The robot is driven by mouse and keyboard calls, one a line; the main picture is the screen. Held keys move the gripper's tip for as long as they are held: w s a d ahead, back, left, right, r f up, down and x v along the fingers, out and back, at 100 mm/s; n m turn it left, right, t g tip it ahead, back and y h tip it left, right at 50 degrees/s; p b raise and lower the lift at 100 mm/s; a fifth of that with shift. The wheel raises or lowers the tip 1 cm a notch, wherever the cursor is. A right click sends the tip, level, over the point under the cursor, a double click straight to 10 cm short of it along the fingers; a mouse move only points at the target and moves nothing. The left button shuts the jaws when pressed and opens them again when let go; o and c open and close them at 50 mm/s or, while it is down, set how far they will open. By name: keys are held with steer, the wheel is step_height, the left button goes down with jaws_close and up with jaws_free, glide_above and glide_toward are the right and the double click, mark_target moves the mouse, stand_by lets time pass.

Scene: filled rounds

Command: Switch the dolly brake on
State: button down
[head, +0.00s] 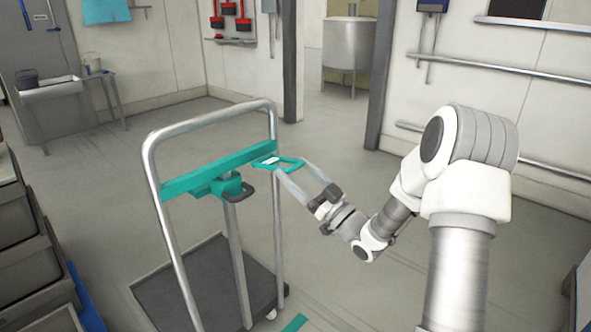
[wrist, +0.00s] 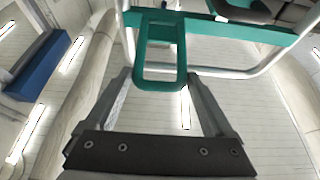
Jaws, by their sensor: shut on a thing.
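The dolly has a bent silver tube frame (head: 150,165) with a teal crossbar (head: 215,172) and a dark flat deck (head: 185,285). My gripper (head: 288,167) is shut on this loop. A teal block (head: 227,187) with a dark loop handle (head: 243,191) sits below the crossbar on a grey upright. No marking I can read tells the brake setting.
Grey bins (head: 20,245) are stacked at the left edge. A sink (head: 55,107) and a small table stand behind at left. A pillar (head: 289,60) rises behind the dolly. A teal strip (head: 295,323) shows low near the deck.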

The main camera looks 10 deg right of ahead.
steer(key=shift+a+f+t, duration=0.1)
steer(key=shift+f+t, duration=0.2)
steer(key=shift+f, duration=0.3)
steer(key=shift+f+y, duration=0.15)
steer(key=shift+y, duration=0.15)
jaws_free()
steer(key=shift+s, duration=0.1)
steer(key=p+v, duration=0.2)
steer(key=v, duration=1.5)
steer(key=shift+s, duration=0.1)
